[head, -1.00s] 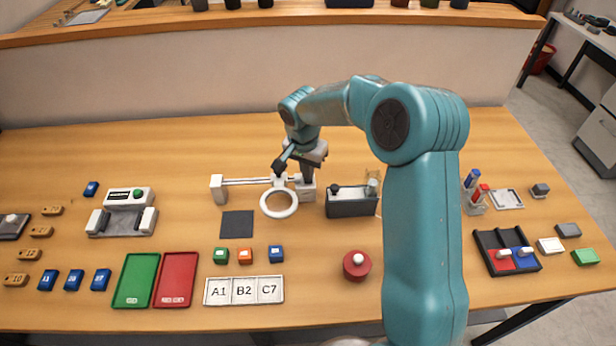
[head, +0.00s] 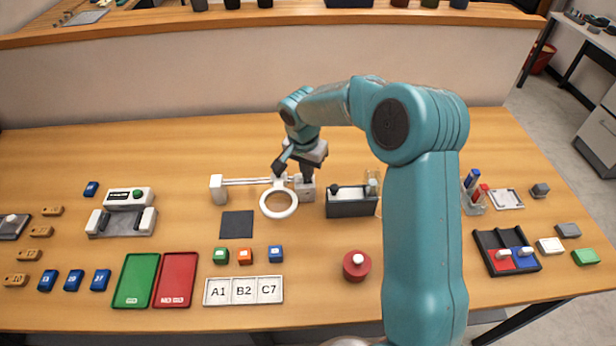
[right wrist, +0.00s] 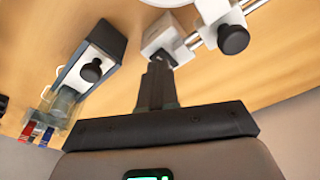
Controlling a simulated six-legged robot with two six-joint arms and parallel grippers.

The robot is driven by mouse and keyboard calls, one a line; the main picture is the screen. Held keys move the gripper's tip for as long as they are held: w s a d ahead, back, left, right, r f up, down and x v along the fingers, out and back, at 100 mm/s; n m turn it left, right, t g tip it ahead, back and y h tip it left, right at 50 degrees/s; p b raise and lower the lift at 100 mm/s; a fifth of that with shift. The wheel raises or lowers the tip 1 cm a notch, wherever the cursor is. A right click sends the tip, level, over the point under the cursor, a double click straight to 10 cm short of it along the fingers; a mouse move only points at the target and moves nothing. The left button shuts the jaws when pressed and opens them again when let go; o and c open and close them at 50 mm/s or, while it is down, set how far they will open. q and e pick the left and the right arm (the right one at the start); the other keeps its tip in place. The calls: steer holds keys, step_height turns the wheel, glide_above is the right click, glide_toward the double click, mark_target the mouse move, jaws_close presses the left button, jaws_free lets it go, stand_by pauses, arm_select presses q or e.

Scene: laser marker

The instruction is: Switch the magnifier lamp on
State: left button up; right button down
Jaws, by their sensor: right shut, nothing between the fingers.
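The magnifier lamp has a white ring (head: 279,204) on a rail between two white end blocks. Its right end block (head: 308,191) also shows in the right wrist view (right wrist: 165,35). A black knob (right wrist: 233,40) sits on the lamp's rail in the wrist view. My right gripper (head: 307,174) points down over the right end block. In the wrist view its fingers (right wrist: 160,66) are shut and empty, with the tips at the block's edge. I cannot tell whether they touch it. No light shows in the ring. My left gripper is out of view.
A dark grey box with a black knob (head: 350,203) stands just right of the lamp. A dark square mat (head: 237,224) lies left of the ring. Several small coloured blocks and a red round button (head: 356,266) are nearer the front. The table behind the lamp is clear.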

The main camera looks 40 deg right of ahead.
mark_target(308, 182)
steer(key=shift+f+b, duration=0.85)
steer(key=shift+f, duration=0.05)
stand_by(0.4)
steer(key=shift+r+p, duration=2.1)
steer(key=shift+r, duration=1.5)
steer(key=shift+f, duration=0.1)
steer(key=shift+s+a, duration=0.1)
